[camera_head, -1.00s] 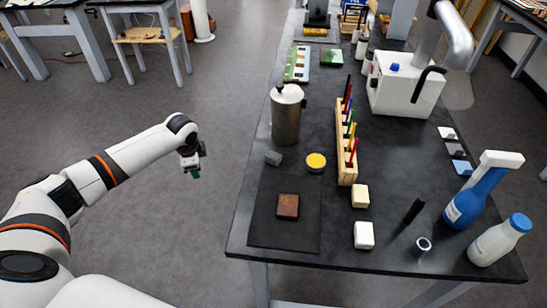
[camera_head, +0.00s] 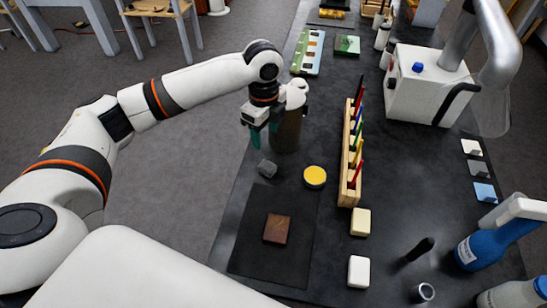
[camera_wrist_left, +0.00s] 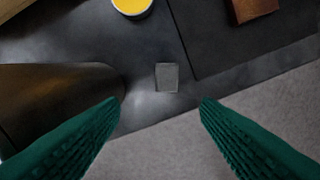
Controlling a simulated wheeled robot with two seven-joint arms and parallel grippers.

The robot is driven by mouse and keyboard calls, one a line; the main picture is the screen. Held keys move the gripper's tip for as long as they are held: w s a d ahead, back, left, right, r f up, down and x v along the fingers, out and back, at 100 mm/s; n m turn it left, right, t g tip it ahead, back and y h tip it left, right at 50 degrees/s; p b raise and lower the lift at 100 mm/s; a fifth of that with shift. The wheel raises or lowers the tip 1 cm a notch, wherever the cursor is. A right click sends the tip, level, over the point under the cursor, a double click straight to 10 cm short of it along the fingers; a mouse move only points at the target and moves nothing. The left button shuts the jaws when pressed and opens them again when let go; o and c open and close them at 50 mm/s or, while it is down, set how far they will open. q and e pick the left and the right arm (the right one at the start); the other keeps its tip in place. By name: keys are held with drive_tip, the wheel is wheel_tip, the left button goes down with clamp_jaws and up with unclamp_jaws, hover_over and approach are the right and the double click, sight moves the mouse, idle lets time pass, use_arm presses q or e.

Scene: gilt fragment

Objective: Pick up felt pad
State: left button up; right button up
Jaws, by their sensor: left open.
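A small grey block, which looks like the felt pad (camera_head: 267,168), lies on the dark table near its left edge. It shows in the left wrist view (camera_wrist_left: 167,77), just beyond the gap between the fingertips. My left gripper (camera_head: 264,137) has green fingers spread apart and empty, above and slightly behind the pad, not touching it. The fingers show at the bottom of the left wrist view (camera_wrist_left: 160,108). My right gripper is not in view.
A metal canister (camera_head: 286,130) stands close beside the gripper. A yellow-topped round tin (camera_head: 315,176) is right of the pad. A dark mat (camera_head: 247,250) bears a brown block (camera_head: 277,229). A wooden rack (camera_head: 347,190) with coloured sticks stands farther right.

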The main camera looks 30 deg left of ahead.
use_arm(q)
hover_over(266, 165)
drive_tip(key=f, duration=0.3)
drive_tip(key=f+p, duration=0.1)
drive_tip(key=f, duration=0.1)
drive_tip(key=shift+w+a+f, duration=0.1)
drive_tip(key=shift+w+a, duration=0.05)
drive_tip(key=shift+a, duration=0.15)
drive_tip(key=shift+w+f, duration=0.1)
drive_tip(key=shift+f, duration=0.55)
drive_tip(key=f, duration=0.1)
drive_tip(key=f+p, duration=0.1)
drive_tip(key=f, duration=0.1)
drive_tip(key=shift+s+d+f, duration=0.25)
drive_tip(key=shift+d, duration=0.05)
drive_tip(key=shift+f, duration=0.6)
drive_tip(key=shift+c, duration=0.9)
drive_tip(key=c, duration=0.9)
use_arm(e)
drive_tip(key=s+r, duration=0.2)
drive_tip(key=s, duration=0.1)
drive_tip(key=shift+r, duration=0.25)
use_arm(q)
drive_tip(key=shift+r, duration=0.1)
drive_tip(key=shift+c, duration=0.2)
